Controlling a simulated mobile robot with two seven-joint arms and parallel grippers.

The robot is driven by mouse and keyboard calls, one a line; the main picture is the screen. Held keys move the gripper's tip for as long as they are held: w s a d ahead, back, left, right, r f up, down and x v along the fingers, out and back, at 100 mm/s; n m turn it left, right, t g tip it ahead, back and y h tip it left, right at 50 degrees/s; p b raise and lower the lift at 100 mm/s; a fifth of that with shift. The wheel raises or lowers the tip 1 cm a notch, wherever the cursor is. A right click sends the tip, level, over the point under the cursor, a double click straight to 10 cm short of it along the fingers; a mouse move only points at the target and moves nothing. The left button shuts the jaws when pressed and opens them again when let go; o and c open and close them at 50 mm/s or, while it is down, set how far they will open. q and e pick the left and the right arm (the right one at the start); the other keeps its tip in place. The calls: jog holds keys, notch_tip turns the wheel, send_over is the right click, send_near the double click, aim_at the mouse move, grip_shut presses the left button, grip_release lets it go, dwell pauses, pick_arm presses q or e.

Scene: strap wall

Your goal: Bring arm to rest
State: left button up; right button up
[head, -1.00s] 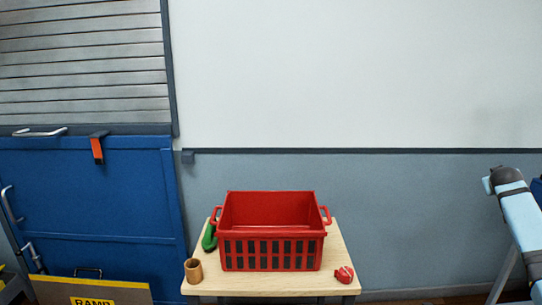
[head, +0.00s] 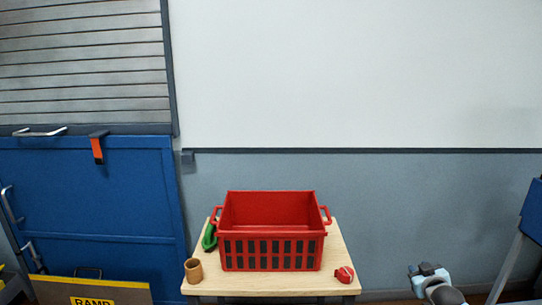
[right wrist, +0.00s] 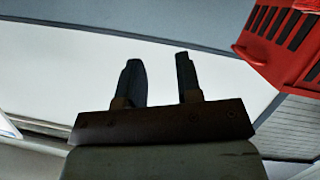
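My right arm (head: 436,284) shows at the bottom right of the head view, to the right of the small table and apart from it. Its fingers cannot be made out there. In the right wrist view my right gripper (right wrist: 160,82) has its two dark fingers apart, with nothing between them. My left gripper is not in view.
A red basket (head: 270,250) stands on a small wooden table (head: 338,253); it also shows in the right wrist view (right wrist: 285,45). Around it are a green item (head: 209,238), a brown cup (head: 193,271) and a red item (head: 344,274). A blue panel (head: 90,200) stands left.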

jog(key=s+a+f+g+y, duration=0.1)
jog(key=s+a+f, duration=0.4)
jog(key=s+a, duration=0.3)
jog(key=s+a+f+g+y, duration=0.15)
jog(key=s+a+f, duration=0.35)
jog(key=s, duration=0.6)
jog(key=s+a+f+y, duration=0.2)
jog(key=s+a+f, duration=0.3)
jog(key=s+a, duration=0.3)
jog(key=s+a+g, duration=0.1)
jog(key=s+a, duration=0.3)
jog(key=s, duration=0.9)
notch_tip(320, 180, up, 13)
jog(key=s+p, duration=0.1)
jog(key=p, duration=1.2)
jog(key=shift+s+d, duration=0.2)
